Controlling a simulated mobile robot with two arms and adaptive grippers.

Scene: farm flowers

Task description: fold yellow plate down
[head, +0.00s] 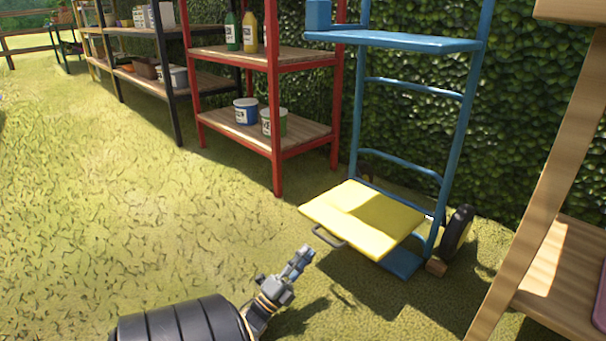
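The yellow plate (364,217) is hinged low on the blue hand truck (449,151). It sticks out toward me, roughly level or a little tilted, above the blue base piece (403,264). A grey handle (328,236) sits on its near left edge. My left gripper (301,257) is just in front of and below that handle, apart from it as far as I can see. Its fingers look close together, but the angle does not show whether they are shut. I see nothing held in it. My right gripper is out of view.
A red shelf (277,120) with buckets and bottles stands left of the hand truck. A wooden frame (545,190) stands close on the right. A black wheel (457,231) is beside the truck's base. The grass at left is clear.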

